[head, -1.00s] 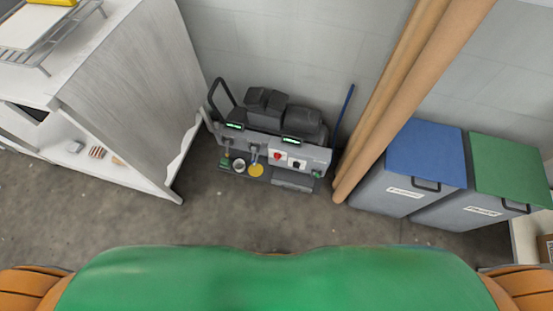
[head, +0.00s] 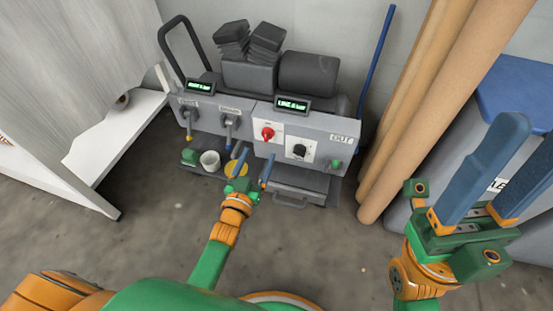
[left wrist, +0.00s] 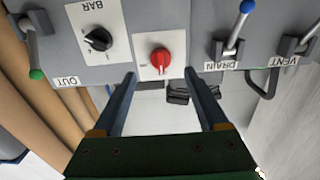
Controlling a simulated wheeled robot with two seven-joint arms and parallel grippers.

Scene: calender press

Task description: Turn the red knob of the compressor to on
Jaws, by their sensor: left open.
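The compressor (head: 222,123) is a grey unit against the wall. Its red knob (head: 267,133) sits on a white plate on the front panel, left of a black knob (head: 299,151). My left gripper (head: 252,166) is open and empty, just in front of and below the red knob. In the left wrist view the red knob (left wrist: 160,62) shows between and just beyond the open fingertips (left wrist: 160,75), with no contact visible. An ON label is partly readable beside it; its setting is unclear. My right gripper (head: 528,135) is open and empty at the right.
Levers marked DRAIN (left wrist: 233,45) and VENT (left wrist: 300,40) are on the same panel, as is a green-tipped OUT lever (head: 335,164). Brown rolls (head: 400,120) lean right of the compressor. A white cabinet (head: 70,70) stands left. The floor in front is bare.

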